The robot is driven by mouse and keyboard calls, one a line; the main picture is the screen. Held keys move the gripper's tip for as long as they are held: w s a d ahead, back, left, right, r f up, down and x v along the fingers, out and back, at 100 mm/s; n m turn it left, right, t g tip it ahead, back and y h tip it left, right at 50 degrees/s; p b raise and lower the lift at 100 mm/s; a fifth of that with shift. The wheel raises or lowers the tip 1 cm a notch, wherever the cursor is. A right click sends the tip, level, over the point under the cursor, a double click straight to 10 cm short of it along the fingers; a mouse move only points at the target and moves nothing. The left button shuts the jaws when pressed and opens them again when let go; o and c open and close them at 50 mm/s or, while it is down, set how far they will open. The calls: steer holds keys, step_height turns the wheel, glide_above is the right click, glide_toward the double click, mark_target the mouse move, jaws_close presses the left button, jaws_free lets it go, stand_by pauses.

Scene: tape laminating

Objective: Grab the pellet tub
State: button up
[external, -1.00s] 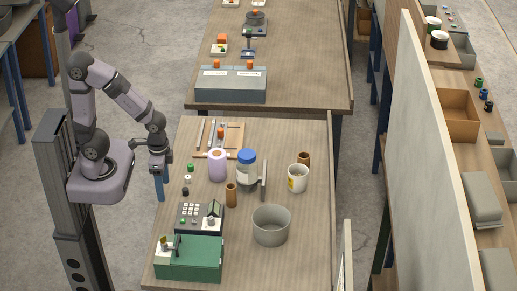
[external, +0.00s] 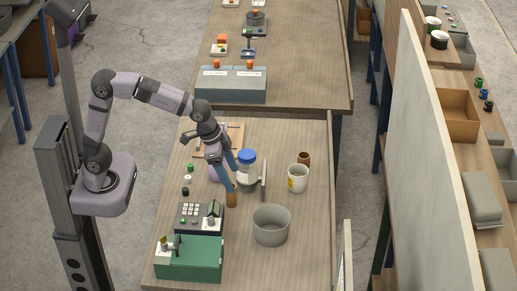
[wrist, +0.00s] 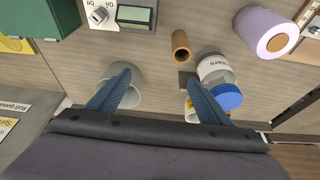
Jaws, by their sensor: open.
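The pellet tub is a clear-white jar (external: 246,174) with a blue lid (external: 247,156), standing upright on the bench. In the external view my gripper (external: 227,172) points down just left of the jar. Whether a finger touches the jar cannot be told.
A brown roll (external: 231,199) stands near my fingers. A purple roll (external: 214,173) is partly hidden behind my gripper. A white bucket (external: 298,178) and another brown roll (external: 304,158) are to the right. A grey pot (external: 271,226), a keypad panel (external: 193,215) and a green box (external: 197,262) are in front.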

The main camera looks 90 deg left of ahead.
steer(key=w+m+y+b, duration=0.1)
steer(key=w+m+b, duration=0.15)
steer(key=w, duration=0.45)
steer(key=m+t+y+b, duration=0.1)
steer(key=m+y+b, duration=0.2)
steer(key=m+y, duration=1.25)
glide_above(295, 180)
steer(key=d, duration=0.1)
step_height(295, 180, down, 3)
steer(key=m+h, duration=0.3)
steer(key=h, duration=0.1)
steer(key=f, duration=0.7)
steer(key=shift+s+f, duration=0.25)
steer(key=shift+f, duration=0.05)
steer(key=shift+p+x, duration=0.8)
steer(key=shift+x, duration=3.05)
steer(key=shift+s, duration=0.1)
steer(key=c, duration=1.2)
